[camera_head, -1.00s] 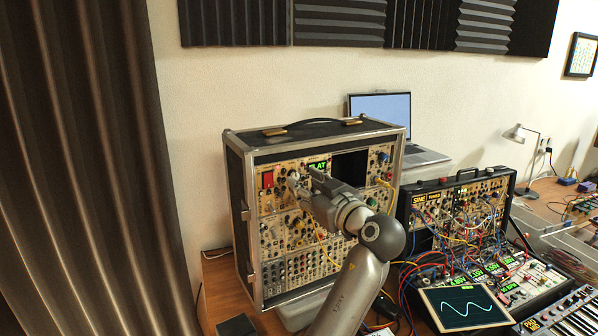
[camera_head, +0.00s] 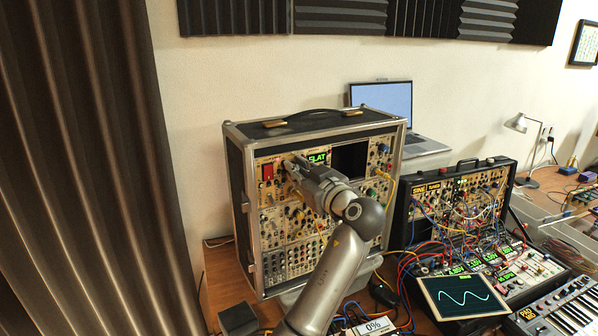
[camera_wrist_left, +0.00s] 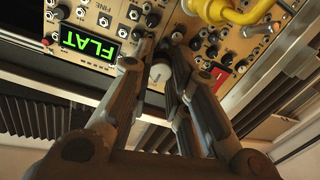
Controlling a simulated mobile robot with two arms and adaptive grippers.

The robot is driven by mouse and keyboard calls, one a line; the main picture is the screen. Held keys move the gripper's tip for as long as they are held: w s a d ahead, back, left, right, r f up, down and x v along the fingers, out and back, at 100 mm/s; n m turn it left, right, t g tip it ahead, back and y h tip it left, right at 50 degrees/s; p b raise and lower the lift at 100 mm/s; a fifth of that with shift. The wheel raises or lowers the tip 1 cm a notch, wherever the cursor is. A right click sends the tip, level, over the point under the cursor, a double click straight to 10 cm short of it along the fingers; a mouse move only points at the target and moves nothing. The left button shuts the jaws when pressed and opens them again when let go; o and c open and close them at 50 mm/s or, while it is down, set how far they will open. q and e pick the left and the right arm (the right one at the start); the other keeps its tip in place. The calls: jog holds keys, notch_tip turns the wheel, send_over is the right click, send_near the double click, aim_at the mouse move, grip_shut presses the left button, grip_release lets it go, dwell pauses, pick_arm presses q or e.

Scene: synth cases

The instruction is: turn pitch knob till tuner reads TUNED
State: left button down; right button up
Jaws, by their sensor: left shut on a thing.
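The tuner display (camera_head: 317,158) on the upright synth case shows FLAT in green letters. In the left wrist view the same display (camera_wrist_left: 90,42) also reads FLAT and appears rotated. My left gripper (camera_head: 289,164) reaches the case's upper panel, just left of and below the display. In the left wrist view its fingers (camera_wrist_left: 160,52) close around a small pale knob (camera_wrist_left: 159,73), taken as the pitch knob. The fingers hide much of the knob, and its label cannot be read. My right gripper is not in view.
A red switch (camera_head: 267,172) sits left of the fingers, and a yellow cable (camera_wrist_left: 225,12) hangs nearby. A second synth case (camera_head: 460,205) with many patch cables, a scope screen (camera_head: 465,296) and a laptop (camera_head: 385,105) stand to the right.

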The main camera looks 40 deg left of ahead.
pick_arm(q)
jog(key=shift+f+m, duration=0.1)
jog(key=shift+m, duration=0.4)
jog(key=m, duration=0.3)
jog(key=shift+m+b, duration=0.3)
jog(key=shift+b, duration=0.05)
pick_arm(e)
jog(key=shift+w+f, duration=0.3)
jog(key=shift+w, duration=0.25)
pick_arm(q)
jog(key=c, duration=1.3)
grip_release()
jog(key=shift+c, duration=0.2)
jog(key=v, duration=1.2)
